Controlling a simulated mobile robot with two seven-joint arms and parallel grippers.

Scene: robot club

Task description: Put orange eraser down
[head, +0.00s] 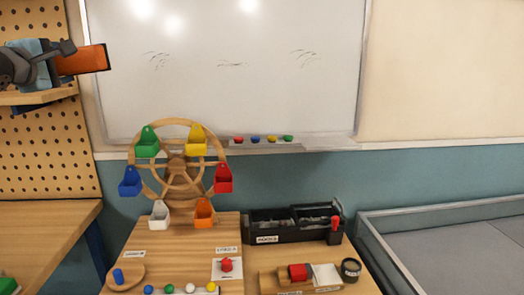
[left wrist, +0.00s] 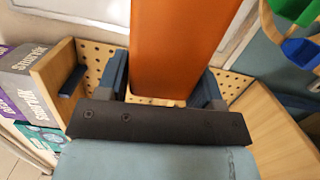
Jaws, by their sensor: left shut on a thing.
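The orange eraser (head: 84,60) is in the jaws of my left gripper (head: 64,56), at the upper left of the head view. It is held in the air in front of the pegboard and the left edge of the whiteboard (head: 220,75), with its orange end pointing right. In the left wrist view the eraser (left wrist: 175,45) runs upward from between the two blue fingers of the left gripper (left wrist: 164,88). My right gripper is in neither view.
A wooden shelf (head: 38,96) on the pegboard is just below the gripper. A toy Ferris wheel (head: 180,160) with coloured buckets stands on a table with a black toolbox (head: 290,232). Small coloured pieces (head: 262,139) line the whiteboard ledge. The wooden bench (head: 40,225) at left looks mostly clear.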

